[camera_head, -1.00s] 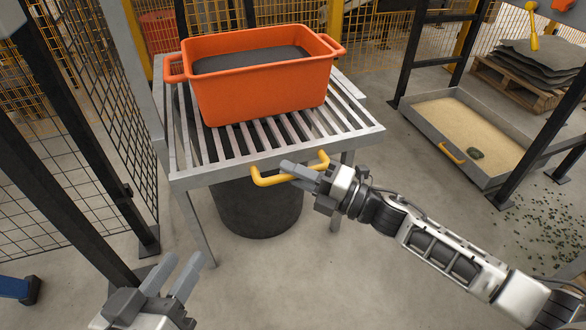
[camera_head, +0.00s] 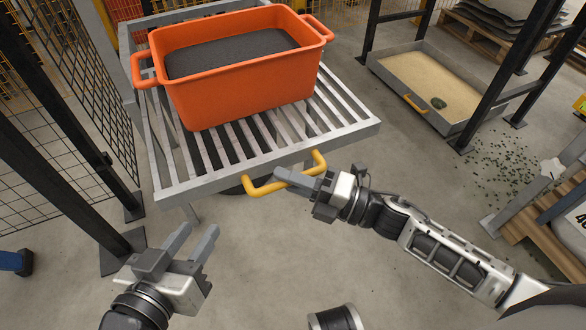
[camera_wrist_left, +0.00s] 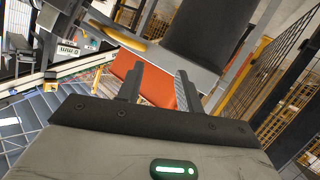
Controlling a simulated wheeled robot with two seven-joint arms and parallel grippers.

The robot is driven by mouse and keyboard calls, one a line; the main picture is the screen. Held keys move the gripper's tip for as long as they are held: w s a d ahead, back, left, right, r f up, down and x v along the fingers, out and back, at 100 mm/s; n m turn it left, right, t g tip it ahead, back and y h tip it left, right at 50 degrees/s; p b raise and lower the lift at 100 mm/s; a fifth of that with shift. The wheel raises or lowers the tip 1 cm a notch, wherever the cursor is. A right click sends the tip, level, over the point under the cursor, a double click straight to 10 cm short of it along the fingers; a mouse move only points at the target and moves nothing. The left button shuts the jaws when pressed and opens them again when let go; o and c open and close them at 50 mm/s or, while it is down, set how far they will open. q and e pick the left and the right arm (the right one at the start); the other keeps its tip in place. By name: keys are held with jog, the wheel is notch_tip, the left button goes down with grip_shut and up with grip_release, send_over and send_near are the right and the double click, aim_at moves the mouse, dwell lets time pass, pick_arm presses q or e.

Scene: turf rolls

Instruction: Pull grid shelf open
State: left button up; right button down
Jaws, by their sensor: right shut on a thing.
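The grid shelf (camera_head: 185,190) is a grey metal frame with slats and a yellow front handle (camera_head: 258,189). My right gripper (camera_head: 287,181) is shut on the right part of that handle. An orange tub (camera_head: 245,90) with dark contents stands on the slats. My left gripper (camera_head: 198,234) is open and empty, in front of and below the shelf's front left corner. In the left wrist view its two fingers (camera_wrist_left: 157,85) are apart, with part of an orange surface behind them.
A dark post and mesh fence (camera_head: 75,140) stand close on the left. A sand tray (camera_head: 440,120) with a yellow handle lies at the right back. A pallet with a sack (camera_head: 575,205) is at the right edge. The floor in front of the shelf is mostly clear.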

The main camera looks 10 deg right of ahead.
jog(key=c, duration=1.4)
grip_release()
pick_arm(q)
jog(key=shift+r, duration=0.1)
jog(key=shift+w+a+f+g+y+p, duration=0.2)
jog(key=shift+f+g+y+p, duration=0.1)
jog(key=shift+f+p, duration=0.4)
pick_arm(e)
jog(key=v, duration=1.6)
pick_arm(q)
jog(key=shift+r, duration=0.2)
pick_arm(e)
jog(key=shift+s, duration=0.1)
